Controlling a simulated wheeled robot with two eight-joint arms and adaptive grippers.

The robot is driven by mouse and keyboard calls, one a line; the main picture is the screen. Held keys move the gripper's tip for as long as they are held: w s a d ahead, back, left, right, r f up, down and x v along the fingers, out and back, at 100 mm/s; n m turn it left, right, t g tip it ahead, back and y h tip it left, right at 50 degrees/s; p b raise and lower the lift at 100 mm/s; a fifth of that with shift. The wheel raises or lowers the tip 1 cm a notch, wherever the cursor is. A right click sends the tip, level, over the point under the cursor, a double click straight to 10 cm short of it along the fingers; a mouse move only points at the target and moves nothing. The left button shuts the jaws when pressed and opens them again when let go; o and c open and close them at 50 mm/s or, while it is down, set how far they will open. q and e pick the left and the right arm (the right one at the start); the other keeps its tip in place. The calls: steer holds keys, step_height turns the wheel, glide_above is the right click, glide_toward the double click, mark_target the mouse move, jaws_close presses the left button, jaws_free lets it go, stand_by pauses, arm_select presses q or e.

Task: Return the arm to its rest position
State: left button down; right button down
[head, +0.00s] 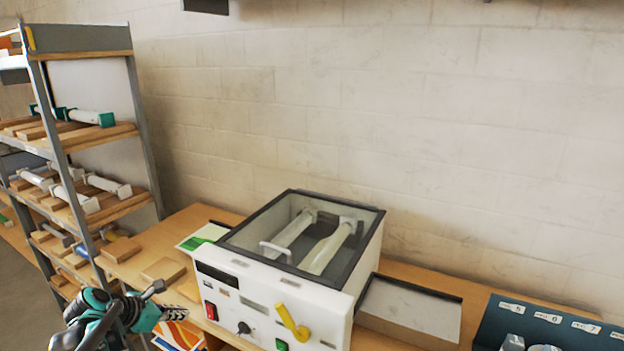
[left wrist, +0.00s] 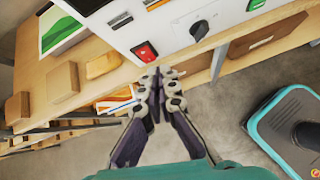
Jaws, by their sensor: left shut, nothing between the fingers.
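My left gripper (head: 175,313) is at the lower left of the head view, in front of the left part of the bench and just left of the laminator's front. In the left wrist view the gripper (left wrist: 156,78) has its fingers together with nothing between them, below the machine's red switch. The white roll laminator (head: 262,311) stands on the bench with its clear lid (head: 305,235) down. It has a yellow lever, a black knob, and red and green switches on its front. My right gripper is not in view.
A wooden bench (head: 195,222) runs along the wall, with wooden blocks (head: 163,270) and a green-and-white sheet (head: 203,235) on it. A shelf rack (head: 146,140) with rolls stands at the left. A grey tray (head: 410,306) and a blue numbered rack (head: 490,318) are at the right.

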arm_select(q)
steer(key=s+d+m+g+y+b, duration=0.2)
steer(key=s+d+m, duration=0.9)
steer(key=d+m, duration=0.35)
steer(key=s+d+f+m, duration=0.3)
steer(key=s+m, duration=0.2)
steer(key=m, duration=0.2)
steer(key=s+d+f+m+y+b, duration=0.1)
steer(key=s+d+f+m, duration=0.1)
steer(key=s+m, duration=0.3)
steer(key=shift+s+d+f+m+t+y+b, duration=0.35)
steer(key=shift+d+m, duration=0.3)
steer(key=shift+m, duration=0.5)
